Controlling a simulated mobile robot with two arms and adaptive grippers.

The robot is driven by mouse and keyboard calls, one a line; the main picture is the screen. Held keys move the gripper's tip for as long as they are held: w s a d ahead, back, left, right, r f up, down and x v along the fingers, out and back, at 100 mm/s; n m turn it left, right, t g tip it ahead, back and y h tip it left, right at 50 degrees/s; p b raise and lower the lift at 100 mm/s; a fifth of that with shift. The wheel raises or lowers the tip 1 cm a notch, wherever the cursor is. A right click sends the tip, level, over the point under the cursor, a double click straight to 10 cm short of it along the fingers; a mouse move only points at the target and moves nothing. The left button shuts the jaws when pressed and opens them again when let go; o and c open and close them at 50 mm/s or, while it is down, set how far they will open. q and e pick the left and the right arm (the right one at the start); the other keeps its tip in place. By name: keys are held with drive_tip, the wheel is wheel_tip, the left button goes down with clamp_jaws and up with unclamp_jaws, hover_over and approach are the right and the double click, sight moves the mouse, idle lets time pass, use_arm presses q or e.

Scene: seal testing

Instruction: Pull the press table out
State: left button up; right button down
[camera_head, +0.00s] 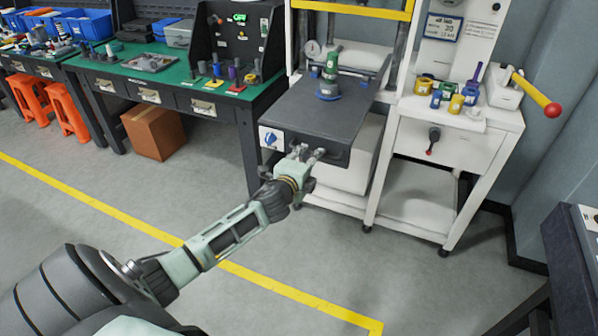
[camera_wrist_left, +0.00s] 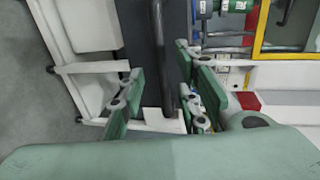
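The press table (camera_head: 318,112) is a dark grey slab on the white press stand, pulled partly forward of the yellow frame. A green and blue fixture (camera_head: 329,80) stands on it. My left gripper (camera_head: 307,154) is at the table's front edge, by its handle. In the left wrist view the dark handle bar (camera_wrist_left: 162,60) runs between the green fingers of my left gripper (camera_wrist_left: 160,88). The fingers are apart, with gaps showing beside the bar. Whether either finger touches it I cannot tell. My right gripper is not in view.
A white side stand (camera_head: 440,150) with several small coloured parts and a red-knobbed lever (camera_head: 550,108) is to the right. A green-topped workbench (camera_head: 130,72) is to the left, with a cardboard box (camera_head: 155,133) under it. The floor in front is clear, marked with yellow lines.

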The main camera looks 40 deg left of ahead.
use_arm(q)
drive_tip(key=v, duration=0.8)
drive_tip(key=shift+s, duration=0.2)
